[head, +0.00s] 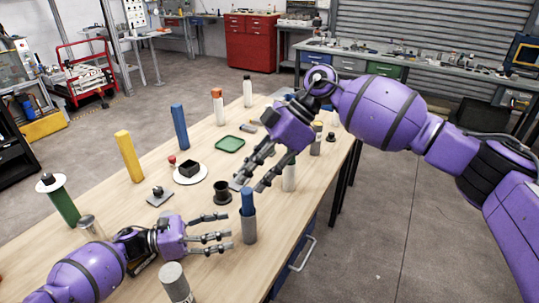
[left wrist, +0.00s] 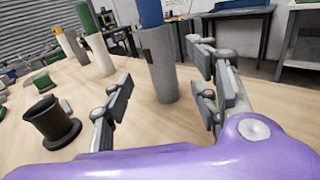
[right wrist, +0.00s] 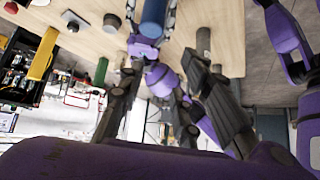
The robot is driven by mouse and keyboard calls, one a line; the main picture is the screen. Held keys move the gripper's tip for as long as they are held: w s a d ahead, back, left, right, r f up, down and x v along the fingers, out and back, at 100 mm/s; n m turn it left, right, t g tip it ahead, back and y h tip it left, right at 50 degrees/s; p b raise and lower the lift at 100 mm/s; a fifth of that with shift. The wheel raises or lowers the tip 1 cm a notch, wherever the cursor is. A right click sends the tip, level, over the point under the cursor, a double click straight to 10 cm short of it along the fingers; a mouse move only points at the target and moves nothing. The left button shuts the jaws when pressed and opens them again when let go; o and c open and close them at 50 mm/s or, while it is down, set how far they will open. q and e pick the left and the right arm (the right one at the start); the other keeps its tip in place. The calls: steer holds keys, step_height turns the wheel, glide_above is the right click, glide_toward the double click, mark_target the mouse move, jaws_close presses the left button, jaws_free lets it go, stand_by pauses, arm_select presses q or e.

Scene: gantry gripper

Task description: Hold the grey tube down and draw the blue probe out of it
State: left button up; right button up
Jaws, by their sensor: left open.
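The grey tube (head: 248,229) stands upright near the table's front edge, with the blue probe (head: 247,201) sticking out of its top. My left gripper (head: 231,242) is open and low beside the tube, its fingers pointing at it. In the left wrist view the tube (left wrist: 160,68) stands ahead between the spread fingers (left wrist: 163,92), with clear gaps; the probe (left wrist: 150,12) is cut off by the top edge. My right gripper (head: 248,185) is open and empty, above the probe, fingers pointing down. In the right wrist view the probe (right wrist: 153,18) shows at the top, beyond the fingers.
A black flanged cup (head: 222,193) stands just behind the tube. A grey-topped cylinder (head: 173,282) stands at the front, near my left arm.

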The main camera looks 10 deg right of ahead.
mark_target(249, 223)
arm_select(q)
steer(key=shift+d, duration=0.35)
steer(key=shift+w+d, duration=0.2)
steer(key=shift+d, duration=0.95)
steer(key=shift+w+d, duration=0.2)
steer(key=shift+d, duration=1)
steer(key=shift+w+d, duration=0.2)
steer(key=shift+d, duration=0.95)
arm_select(e)
steer(key=shift+w+d+r+m+t+h, duration=0.2)
steer(key=shift+w+d+r+h, duration=0.2)
steer(key=shift+d, duration=0.3)
steer(key=shift+w+d+r+m+t+h, duration=0.1)
steer(key=shift+w+d+r+t+h, duration=0.15)
steer(key=shift+w+d+h, duration=0.35)
steer(key=shift+w+d+r+m+t+h, duration=0.15)
steer(key=shift+w+d+r+h, duration=0.2)
steer(key=shift+d, duration=0.45)
steer(key=shift+s, duration=0.1)
